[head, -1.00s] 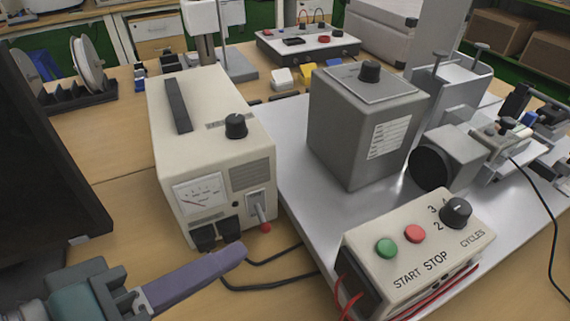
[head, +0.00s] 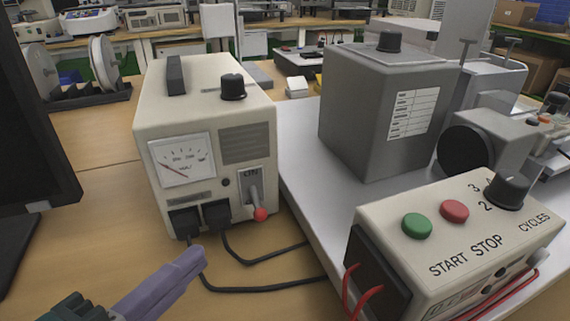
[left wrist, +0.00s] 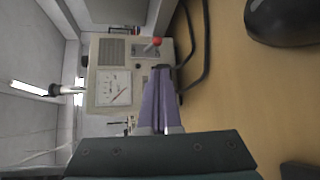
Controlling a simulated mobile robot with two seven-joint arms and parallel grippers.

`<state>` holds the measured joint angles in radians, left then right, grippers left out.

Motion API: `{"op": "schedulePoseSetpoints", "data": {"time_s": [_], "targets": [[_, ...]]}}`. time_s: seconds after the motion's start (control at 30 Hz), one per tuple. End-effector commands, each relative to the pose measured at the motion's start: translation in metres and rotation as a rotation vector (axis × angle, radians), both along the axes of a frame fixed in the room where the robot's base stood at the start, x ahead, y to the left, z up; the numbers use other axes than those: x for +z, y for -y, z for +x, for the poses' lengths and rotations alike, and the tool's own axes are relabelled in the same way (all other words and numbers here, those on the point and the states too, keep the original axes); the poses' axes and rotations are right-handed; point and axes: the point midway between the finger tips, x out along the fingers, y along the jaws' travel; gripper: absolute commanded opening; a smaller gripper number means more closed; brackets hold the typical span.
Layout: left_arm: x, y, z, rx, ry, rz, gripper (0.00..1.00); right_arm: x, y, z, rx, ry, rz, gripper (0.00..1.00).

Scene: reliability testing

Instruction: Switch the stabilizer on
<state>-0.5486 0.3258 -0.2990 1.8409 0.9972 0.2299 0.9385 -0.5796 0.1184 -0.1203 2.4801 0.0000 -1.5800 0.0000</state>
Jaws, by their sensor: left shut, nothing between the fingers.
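The stabilizer (head: 205,140) is a cream box with a needle meter, a black knob on top and two black plugs low on its front. Its toggle switch (head: 254,197) has a metal lever with a red tip, pointing down below a label that seems to read ON. The stabilizer (left wrist: 107,75) and the red lever tip (left wrist: 157,41) also show in the left wrist view, turned sideways. My left gripper (head: 196,254) is shut and empty, its purple fingers below and left of the lever, apart from it. My right gripper is not in view.
A control box (head: 450,235) with green START and red STOP buttons stands at the right on a pale platform (head: 300,180), beside a grey box (head: 375,120). Black cables (head: 265,288) lie on the table in front of the stabilizer. A dark screen (head: 30,130) stands at the left.

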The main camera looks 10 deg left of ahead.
Motion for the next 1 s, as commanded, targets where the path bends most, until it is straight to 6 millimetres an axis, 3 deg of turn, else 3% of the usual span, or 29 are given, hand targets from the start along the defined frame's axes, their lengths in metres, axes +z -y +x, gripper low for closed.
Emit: {"op": "schedulePoseSetpoints", "data": {"time_s": [0.53,0.7,1.0], "targets": [[-0.017,0.017,0.081,0.0,0.002,0.0,0.0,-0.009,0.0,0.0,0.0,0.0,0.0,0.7],[-0.019,0.019,0.093,0.0,0.0,0.001,0.0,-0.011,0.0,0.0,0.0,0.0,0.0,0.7],[-0.019,0.02,0.094,-0.001,0.0,0.001,0.0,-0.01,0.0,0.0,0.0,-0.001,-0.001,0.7]]}}
